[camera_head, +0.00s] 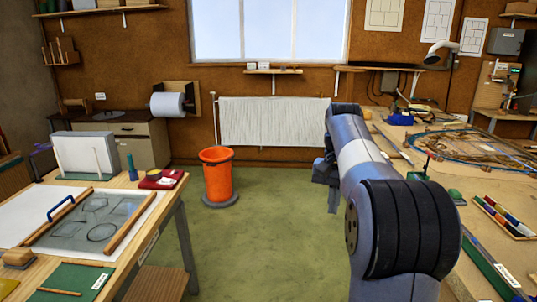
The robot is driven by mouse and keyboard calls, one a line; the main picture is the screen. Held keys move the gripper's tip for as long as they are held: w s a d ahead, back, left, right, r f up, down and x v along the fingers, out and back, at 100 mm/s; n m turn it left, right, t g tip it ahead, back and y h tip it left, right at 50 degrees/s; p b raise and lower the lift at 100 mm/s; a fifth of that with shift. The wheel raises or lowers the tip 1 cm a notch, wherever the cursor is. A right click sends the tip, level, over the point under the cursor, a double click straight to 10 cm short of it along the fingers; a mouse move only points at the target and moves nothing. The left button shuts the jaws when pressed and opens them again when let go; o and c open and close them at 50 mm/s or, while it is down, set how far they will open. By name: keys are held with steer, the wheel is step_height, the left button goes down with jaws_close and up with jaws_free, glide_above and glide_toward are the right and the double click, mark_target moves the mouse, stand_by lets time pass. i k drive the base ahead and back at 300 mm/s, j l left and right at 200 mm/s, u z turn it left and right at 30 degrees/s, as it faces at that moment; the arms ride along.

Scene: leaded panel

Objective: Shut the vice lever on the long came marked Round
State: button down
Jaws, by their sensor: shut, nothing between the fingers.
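My gripper (331,190) shows small and dark beyond my arm, low over the green floor left of the right-hand bench (395,150). It looks shut and empty, though my arm partly hides it. A long, narrow strip with a white label (507,275) lies along the near right bench edge; its writing is too small to read. Small green blocks (455,196) sit on the bench near my arm. A blue-based device (400,119) stands further back. I cannot tell which of these is the vice, or make out a lever. My arm hides part of the bench.
The left table (150,213) holds a framed glass sheet (95,222). An orange bin (217,175) stands between. The middle floor (255,235) is clear.

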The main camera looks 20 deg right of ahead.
mark_target(425, 167)
steer(key=i+l+z, duration=0.15)
steer(key=i+z, duration=0.15)
steer(key=i, duration=0.55)
steer(key=i+j+z, duration=0.1)
steer(key=i+z, duration=0.2)
steer(key=i, duration=0.55)
steer(key=i+z, duration=0.75)
steer(key=i, duration=0.15)
steer(key=i+j+z, duration=0.35)
steer(key=i+l+z, duration=0.1)
steer(key=i+z, duration=0.65)
steer(key=k+l, duration=0.05)
steer(key=k, duration=0.05)
